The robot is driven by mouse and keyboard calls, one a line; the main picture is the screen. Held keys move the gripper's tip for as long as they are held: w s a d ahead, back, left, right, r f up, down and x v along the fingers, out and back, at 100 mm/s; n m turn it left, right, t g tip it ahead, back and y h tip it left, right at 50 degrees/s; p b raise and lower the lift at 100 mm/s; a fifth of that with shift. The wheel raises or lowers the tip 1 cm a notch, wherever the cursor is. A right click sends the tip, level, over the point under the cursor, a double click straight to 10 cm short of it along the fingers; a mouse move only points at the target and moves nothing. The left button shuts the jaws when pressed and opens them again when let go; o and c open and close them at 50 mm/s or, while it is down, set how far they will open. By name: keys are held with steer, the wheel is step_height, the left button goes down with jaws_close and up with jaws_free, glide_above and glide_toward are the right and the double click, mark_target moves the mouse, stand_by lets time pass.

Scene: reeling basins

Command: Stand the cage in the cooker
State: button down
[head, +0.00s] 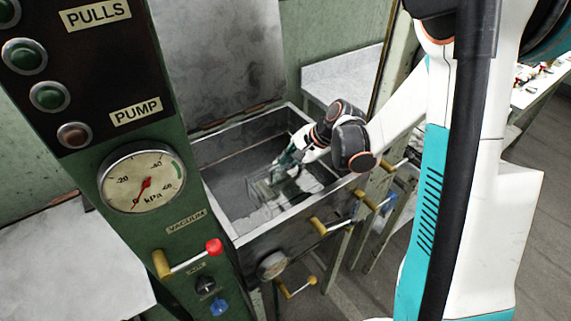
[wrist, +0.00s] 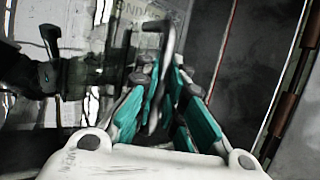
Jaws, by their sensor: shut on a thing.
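The cooker (head: 237,160) is an open rectangular metal basin in the middle of the head view, with its lid raised behind. My gripper (head: 283,166) reaches down inside its walls from the right. The cage (head: 262,194) shows as a faint grey frame below the gripper, within the basin. In the wrist view, my gripper's teal fingers (wrist: 162,90) are shut on the cage's bent metal handle (wrist: 165,45), whose hooked top sticks out beyond them.
A green control panel with a pressure gauge (head: 142,177) and a red-knobbed lever (head: 213,246) stands close on the left. Yellow-handled valves (head: 328,226) stick out from the cooker's front. A pale bench (head: 342,78) stands behind. Another pale worktop (head: 60,265) is at lower left.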

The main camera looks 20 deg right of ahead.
steer(key=shift+f, duration=0.1)
steer(key=c, duration=1.7)
jaws_free()
steer(key=shift+r, duration=0.2)
steer(key=shift+s+d+r, duration=0.1)
steer(key=shift+d+r, duration=0.05)
steer(key=shift+r, duration=0.15)
steer(key=p+v, duration=0.3)
steer(key=v, duration=0.3)
steer(key=shift+s+r, duration=0.25)
steer(key=shift+r, duration=0.05)
steer(key=shift+d, duration=0.15)
